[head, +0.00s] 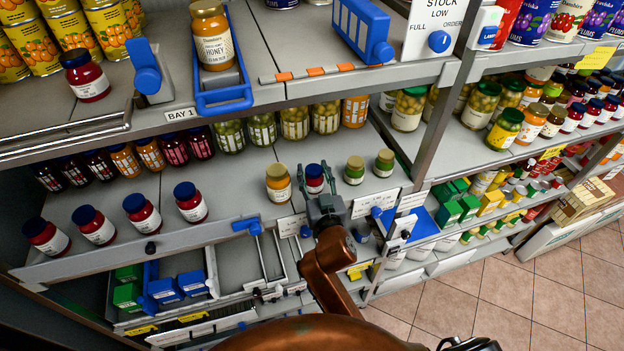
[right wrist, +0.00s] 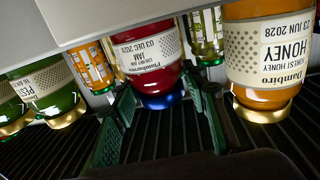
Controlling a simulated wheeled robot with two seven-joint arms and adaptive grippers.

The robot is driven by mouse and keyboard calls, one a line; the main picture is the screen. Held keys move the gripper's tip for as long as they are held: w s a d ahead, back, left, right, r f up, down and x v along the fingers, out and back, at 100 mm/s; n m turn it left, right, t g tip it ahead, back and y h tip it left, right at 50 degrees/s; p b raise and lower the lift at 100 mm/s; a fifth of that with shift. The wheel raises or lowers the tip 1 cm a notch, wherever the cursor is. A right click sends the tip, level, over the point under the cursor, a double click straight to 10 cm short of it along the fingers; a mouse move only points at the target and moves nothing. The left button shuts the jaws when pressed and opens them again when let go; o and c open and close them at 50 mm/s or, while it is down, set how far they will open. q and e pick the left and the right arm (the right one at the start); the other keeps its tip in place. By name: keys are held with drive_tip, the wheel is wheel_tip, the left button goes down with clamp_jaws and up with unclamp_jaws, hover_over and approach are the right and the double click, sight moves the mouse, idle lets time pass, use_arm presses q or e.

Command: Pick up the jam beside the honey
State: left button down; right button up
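The jam jar (head: 314,178), red with a blue lid, stands on the middle shelf between the honey and two green jars. It appears upside down in the right wrist view (right wrist: 148,55), its label reading JAM. The honey jar (head: 278,184), amber with a gold lid, stands just left of it; the right wrist view shows it at the right (right wrist: 266,60). My right gripper (head: 325,207) is at the shelf front, before the jam. Its green fingers (right wrist: 158,100) are open, one on each side of the jam; contact cannot be told. My left gripper is not in view.
Two green jars (head: 354,170) stand close right of the jam. Several red jars with blue lids (head: 143,213) line the shelf front at left. Another honey jar (head: 212,35) stands in a blue holder (head: 224,98) on the shelf above. More jars stand behind.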

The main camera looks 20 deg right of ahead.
drive_tip(key=shift+c, duration=0.8)
drive_tip(key=c, duration=0.3)
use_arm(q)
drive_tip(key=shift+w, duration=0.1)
use_arm(e)
drive_tip(key=shift+r, duration=0.1)
drive_tip(key=c, duration=0.6)
drive_tip(key=shift+o, duration=0.2)
